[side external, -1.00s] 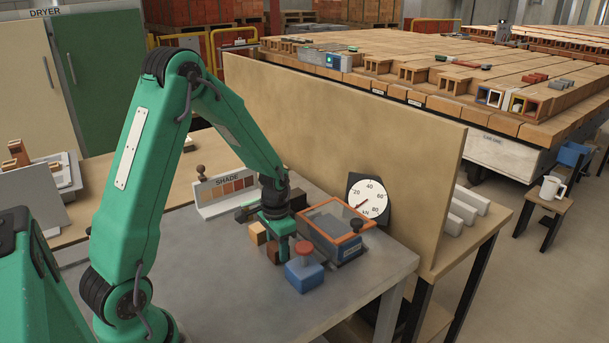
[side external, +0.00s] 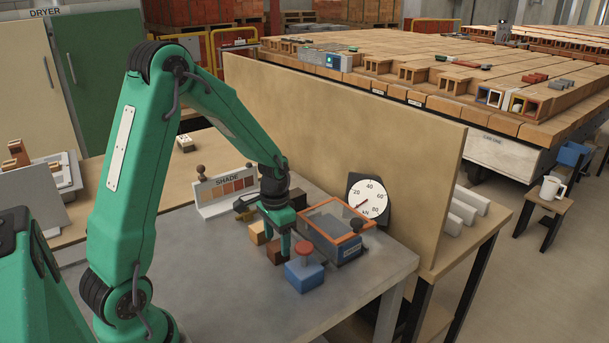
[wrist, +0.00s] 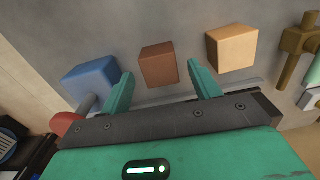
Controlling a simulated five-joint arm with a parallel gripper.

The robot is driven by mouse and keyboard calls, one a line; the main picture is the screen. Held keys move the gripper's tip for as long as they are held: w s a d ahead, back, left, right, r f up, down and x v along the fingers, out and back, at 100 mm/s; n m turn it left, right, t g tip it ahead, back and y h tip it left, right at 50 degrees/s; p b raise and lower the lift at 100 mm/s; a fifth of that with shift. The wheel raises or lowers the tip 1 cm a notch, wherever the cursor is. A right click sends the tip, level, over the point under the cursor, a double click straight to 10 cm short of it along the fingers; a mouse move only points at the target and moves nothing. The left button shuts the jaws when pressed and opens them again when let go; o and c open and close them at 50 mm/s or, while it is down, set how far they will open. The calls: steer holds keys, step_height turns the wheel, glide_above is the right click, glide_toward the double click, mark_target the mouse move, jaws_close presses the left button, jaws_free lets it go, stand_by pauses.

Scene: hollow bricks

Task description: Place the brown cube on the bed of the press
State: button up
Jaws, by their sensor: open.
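The brown cube (side external: 274,256) sits on the grey table, partly hidden by my fingers in the side view. In the wrist view the brown cube (wrist: 158,65) shows between my two green fingertips, with a gap on each side. My gripper (side external: 277,245) is open and empty at the cube; the wrist view also shows the open gripper (wrist: 159,74). I cannot tell how far the fingertips are above the table.
A tan cube (side external: 256,233) lies left of the brown one. A blue block with a red knob (side external: 303,270) stands close in front. A round gauge (side external: 367,198) is behind the device, and a shade card (side external: 227,190) stands at the back. The front left table is clear.

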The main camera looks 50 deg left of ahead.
mark_target(277, 246)
steer(key=shift+r, duration=2.3)
steer(key=shift+s+d+r, duration=0.15)
steer(key=shift+d+r, duration=0.05)
steer(key=shift+r, duration=0.3)
steer(key=s+d+r+t, duration=0.5)
steer(key=s+d+r, duration=0.6)
steer(key=s+r, duration=0.2)
steer(key=shift+s+d+r+t, duration=0.3)
steer(key=shift+s+d+r, duration=0.1)
steer(key=shift+r, duration=0.65)
steer(key=shift+o, duration=0.5)
steer(key=shift+w+n, duration=0.1)
steer(key=shift+n, duration=0.2)
